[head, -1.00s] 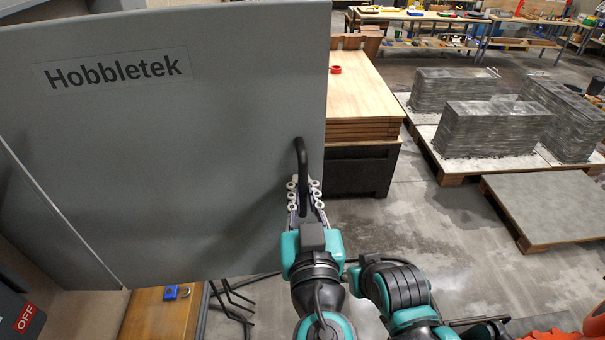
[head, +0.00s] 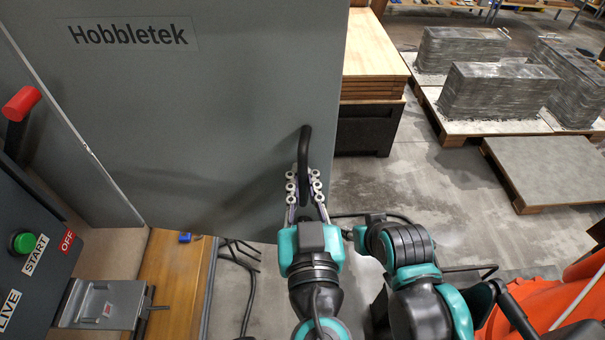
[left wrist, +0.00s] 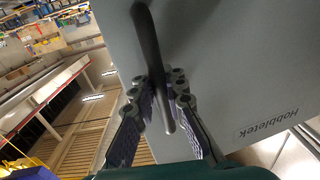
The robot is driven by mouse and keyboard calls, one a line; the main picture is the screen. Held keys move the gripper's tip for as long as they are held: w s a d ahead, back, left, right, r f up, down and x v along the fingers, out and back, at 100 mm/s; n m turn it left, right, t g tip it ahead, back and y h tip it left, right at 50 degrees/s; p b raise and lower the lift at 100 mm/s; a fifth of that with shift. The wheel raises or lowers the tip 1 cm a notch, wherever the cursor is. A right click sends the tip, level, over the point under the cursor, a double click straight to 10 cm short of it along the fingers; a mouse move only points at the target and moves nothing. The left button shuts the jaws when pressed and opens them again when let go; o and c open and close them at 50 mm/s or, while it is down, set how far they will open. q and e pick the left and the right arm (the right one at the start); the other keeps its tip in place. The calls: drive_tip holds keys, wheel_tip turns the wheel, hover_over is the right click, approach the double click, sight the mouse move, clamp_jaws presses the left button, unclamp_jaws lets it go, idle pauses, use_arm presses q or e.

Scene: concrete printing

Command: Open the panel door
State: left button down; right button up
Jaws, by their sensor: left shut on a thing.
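The grey panel door (head: 215,115), marked "Hobbletek", fills the upper left of the head view and stands swung out from its cabinet. Its black bar handle (head: 304,155) is near the door's right edge. My left gripper (head: 304,180) is shut on the handle, with one finger on each side of it. In the left wrist view the handle (left wrist: 148,45) runs down between the fingers of the left gripper (left wrist: 161,100), and the door face (left wrist: 230,70) lies behind it. My right gripper is not in view.
Left of the door is a control panel (head: 38,225) with a green START button (head: 23,243) and a red-handled lever (head: 21,103). Behind the door stand stacked boards (head: 372,60) on a black cabinet. Pallets with grey blocks (head: 500,90) are at right. Floor between is clear.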

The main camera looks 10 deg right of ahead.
sight(301, 112)
use_arm(q)
drive_tip(key=c, duration=1.5)
unclamp_jaws()
drive_tip(key=shift+r, duration=0.1)
drive_tip(key=shift+c, duration=0.2)
drive_tip(key=shift+s, duration=0.15)
drive_tip(key=shift+r, duration=0.3)
wheel_tip(301, 112, up, 9)
drive_tip(key=shift+d+r, duration=0.1)
drive_tip(key=shift+r, duration=0.05)
